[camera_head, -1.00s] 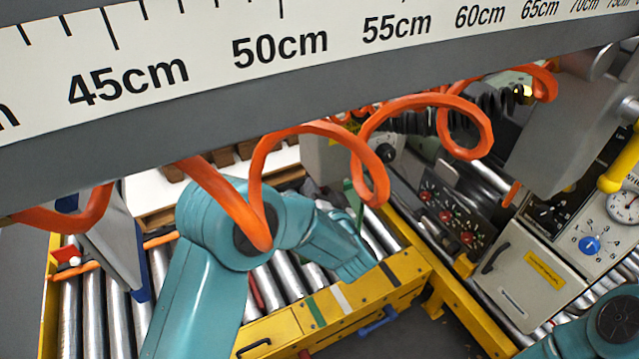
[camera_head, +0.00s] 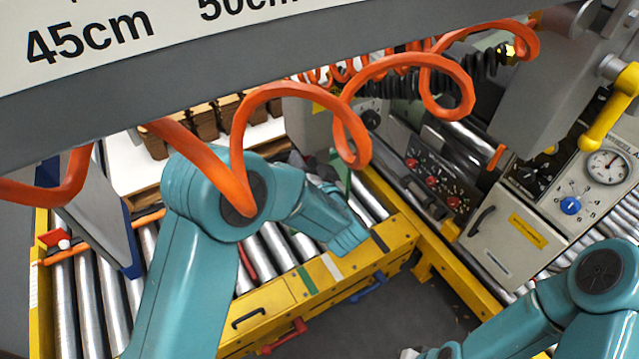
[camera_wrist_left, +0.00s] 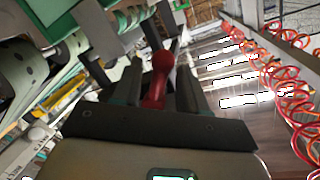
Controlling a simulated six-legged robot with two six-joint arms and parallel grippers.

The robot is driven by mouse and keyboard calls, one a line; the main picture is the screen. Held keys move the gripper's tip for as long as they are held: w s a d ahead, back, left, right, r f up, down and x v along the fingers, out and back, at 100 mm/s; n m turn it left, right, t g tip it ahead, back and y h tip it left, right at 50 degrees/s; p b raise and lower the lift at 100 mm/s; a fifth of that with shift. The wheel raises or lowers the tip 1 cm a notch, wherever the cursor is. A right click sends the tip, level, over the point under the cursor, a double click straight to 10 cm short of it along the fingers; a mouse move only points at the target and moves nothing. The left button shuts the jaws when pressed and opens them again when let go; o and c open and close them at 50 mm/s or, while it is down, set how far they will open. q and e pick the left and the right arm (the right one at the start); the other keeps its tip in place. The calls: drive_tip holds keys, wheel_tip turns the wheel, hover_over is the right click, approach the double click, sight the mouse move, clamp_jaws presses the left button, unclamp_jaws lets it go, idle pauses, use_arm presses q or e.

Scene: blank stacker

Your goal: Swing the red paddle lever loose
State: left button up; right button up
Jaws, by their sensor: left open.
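In the left wrist view, a red lever with a rounded end (camera_wrist_left: 158,80) stands between the two dark fingers of my left gripper (camera_wrist_left: 158,88). The fingers are apart, and I cannot tell whether either touches the red part. In the head view, my left gripper (camera_head: 346,236) is over the rollers near the yellow frame's corner, and the lever between its fingers is not distinguishable there. A red handle (camera_head: 285,338) shows on the yellow frame's front side; I cannot tell if it is the same piece. My right arm enters at lower right, its gripper out of view.
An orange coiled hose (camera_head: 350,130) hangs in front of my left arm. A ruler beam (camera_head: 200,60) crosses the top. A blue handle (camera_head: 370,288) sits on the yellow frame (camera_head: 265,308). A grey control cabinet (camera_head: 515,235) stands at right. Grey floor shows between.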

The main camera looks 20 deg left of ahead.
use_arm(q)
drive_tip(key=v, duration=1.4)
drive_tip(key=shift+s+d, duration=0.2)
drive_tip(key=shift+s, duration=0.15)
drive_tip(key=shift+c, duration=0.3)
